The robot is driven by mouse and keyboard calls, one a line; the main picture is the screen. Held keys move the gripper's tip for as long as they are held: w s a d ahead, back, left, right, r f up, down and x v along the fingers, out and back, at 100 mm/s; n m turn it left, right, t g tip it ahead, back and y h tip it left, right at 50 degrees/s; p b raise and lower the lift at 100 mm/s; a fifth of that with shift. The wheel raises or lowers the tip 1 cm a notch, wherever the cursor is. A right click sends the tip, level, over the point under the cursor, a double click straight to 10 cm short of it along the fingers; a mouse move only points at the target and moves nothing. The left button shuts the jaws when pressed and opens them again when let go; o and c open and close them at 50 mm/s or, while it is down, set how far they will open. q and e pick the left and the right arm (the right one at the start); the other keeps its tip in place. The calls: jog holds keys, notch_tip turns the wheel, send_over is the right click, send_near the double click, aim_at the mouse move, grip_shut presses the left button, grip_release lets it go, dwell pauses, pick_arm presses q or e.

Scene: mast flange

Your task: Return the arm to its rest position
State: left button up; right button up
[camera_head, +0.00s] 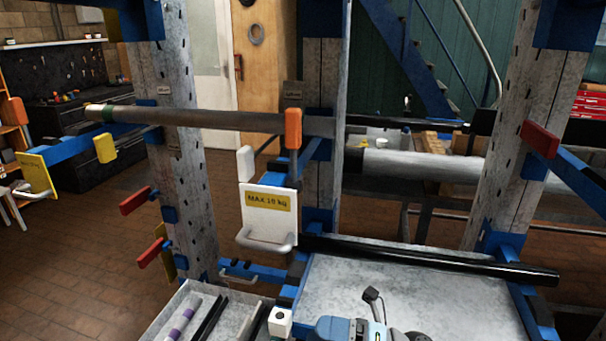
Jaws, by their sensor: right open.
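My right gripper (375,302) shows small and dark at the bottom centre, above the grey tabletop, with parts of my blue and grey arm below it. Its jaws are open and I see nothing between them. It is apart from the rack and the pipes. Most of the right arm is cut off by the lower edge. My left gripper is not in view.
A grey rack post (325,75) carries a long pipe (210,118) and a white "MAX 10 kg" plate (268,218). A black bar (430,260) lies along the tabletop (430,295)'s back edge. A tray (180,300) holds striped rods. Red-tipped brackets (540,139) jut out.

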jog(key=s+d+f+m+t+h, duration=0.1)
jog(key=d+f+m+t+h, duration=0.6)
jog(key=m, duration=0.6)
jog(key=d+f+m+t+h, duration=0.2)
jog(key=f+m+t+h, duration=0.15)
jog(key=m+t, duration=0.7)
jog(key=s+d+f+m+g+h, duration=0.3)
jog(key=s+f+m+g, duration=0.1)
jog(key=s+f+m, duration=0.25)
jog(key=s+d+f+m+g+h, duration=0.3)
jog(key=s+f+m+g+h, duration=0.15)
jog(key=s+f+m, duration=0.2)
pick_arm(q)
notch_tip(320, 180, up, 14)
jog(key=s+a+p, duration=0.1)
jog(key=p, duration=1.7)
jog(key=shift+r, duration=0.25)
pick_arm(e)
notch_tip(320, 180, up, 14)
jog(key=s+d, duration=0.1)
jog(key=shift+r+n+y, duration=0.2)
jog(key=shift+n+y, duration=0.15)
jog(key=shift+y, duration=0.05)
